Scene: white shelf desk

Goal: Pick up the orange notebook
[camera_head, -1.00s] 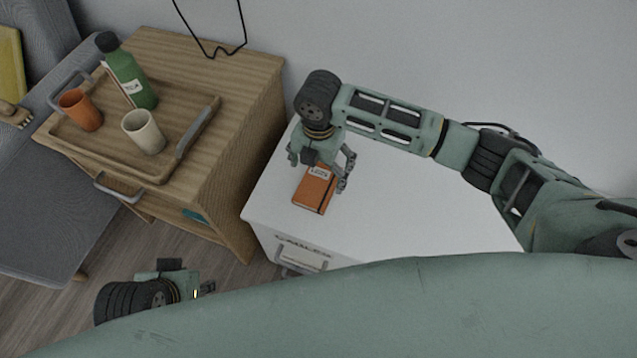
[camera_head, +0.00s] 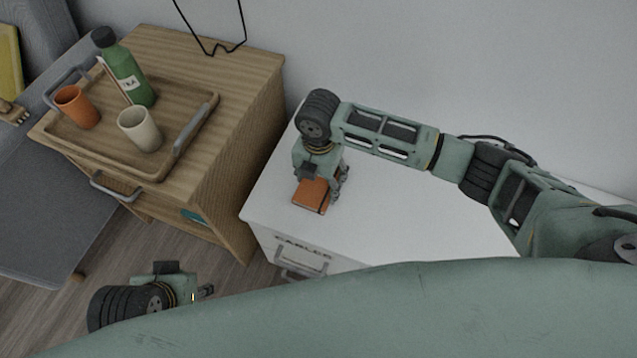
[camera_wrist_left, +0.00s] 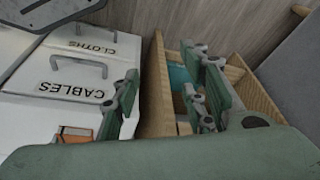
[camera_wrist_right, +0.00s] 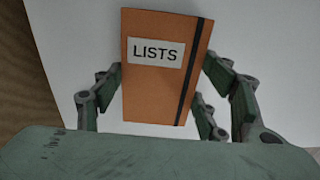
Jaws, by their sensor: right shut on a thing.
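The orange notebook (camera_head: 309,197) lies on the white desk top (camera_head: 400,215), near its left end. In the right wrist view the notebook (camera_wrist_right: 160,95) shows a white "LISTS" label and a black elastic band. My right gripper (camera_head: 322,186) is over it, shut on it with fingers at both long sides. The gripper hides its upper part in the head view. I cannot tell whether it is lifted. My left gripper (camera_head: 205,292) is low at the left, away from the notebook. In the left wrist view its fingers (camera_wrist_left: 168,98) are spread, with nothing between them.
A wooden cabinet (camera_head: 235,165) stands left of the desk. On it is a tray (camera_head: 85,157) with an orange cup (camera_head: 76,108), a cream cup (camera_head: 139,130) and a green bottle (camera_head: 128,75). The white desk's drawers include one marked "CABLES" (camera_wrist_left: 75,93). The desk's middle is mostly clear.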

